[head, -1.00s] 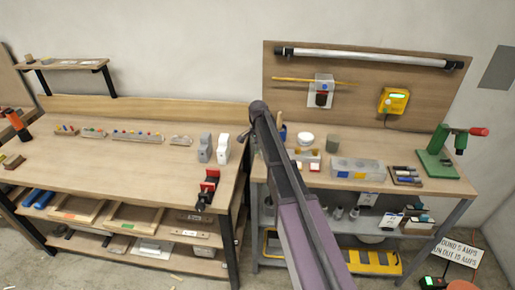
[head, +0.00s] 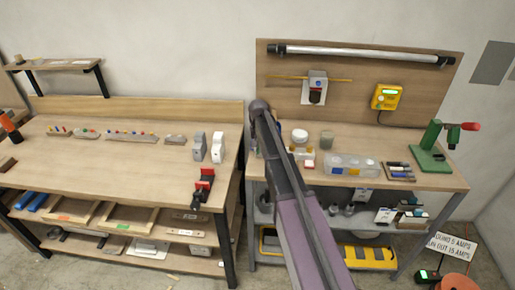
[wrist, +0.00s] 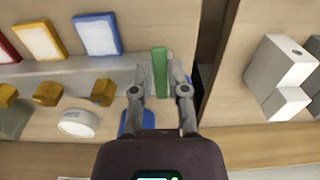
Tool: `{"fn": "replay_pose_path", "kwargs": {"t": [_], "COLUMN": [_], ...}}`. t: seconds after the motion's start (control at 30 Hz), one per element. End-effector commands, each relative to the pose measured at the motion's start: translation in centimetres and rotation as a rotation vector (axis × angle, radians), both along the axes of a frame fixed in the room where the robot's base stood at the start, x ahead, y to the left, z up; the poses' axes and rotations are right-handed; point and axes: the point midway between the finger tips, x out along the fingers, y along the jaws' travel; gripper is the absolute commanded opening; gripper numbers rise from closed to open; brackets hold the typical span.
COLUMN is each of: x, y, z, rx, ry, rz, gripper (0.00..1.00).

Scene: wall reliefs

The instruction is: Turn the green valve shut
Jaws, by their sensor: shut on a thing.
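The green valve handle (wrist: 159,72) shows in the wrist view as a narrow upright green bar, near a bench edge. My gripper (wrist: 162,76) has one finger on each side of it and is shut on it. The valve's body and how far it is turned cannot be made out. In the head view my arm covers the left end of the right bench, and neither the gripper nor the valve can be seen there.
In the wrist view a blue-framed panel (wrist: 97,35), gold blocks (wrist: 47,92) and a white round container (wrist: 77,122) lie left of the gripper. Pale blocks (wrist: 280,78) stand right, across a dark gap. In the head view a green press (head: 431,147) stands far right.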

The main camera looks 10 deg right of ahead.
Motion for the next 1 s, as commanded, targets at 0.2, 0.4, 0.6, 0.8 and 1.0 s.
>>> {"fn": "replay_pose_path", "kwargs": {"t": [0.2, 0.4, 0.6, 0.8, 1.0], "x": [-0.19, -0.2, -0.14, -0.07, -0.04], "y": [-0.07, -0.06, -0.05, -0.03, 0.02], "z": [-0.04, -0.04, -0.03, -0.01, -0.01], "rx": [-0.001, -0.001, 0.0, -0.001, -0.001], "ry": [0.003, 0.003, 0.002, 0.001, 0.001], "rz": [0.01, 0.009, 0.009, 0.008, 0.0], "gripper": [0.0, 0.23, 0.54, 0.54, 0.54]}}
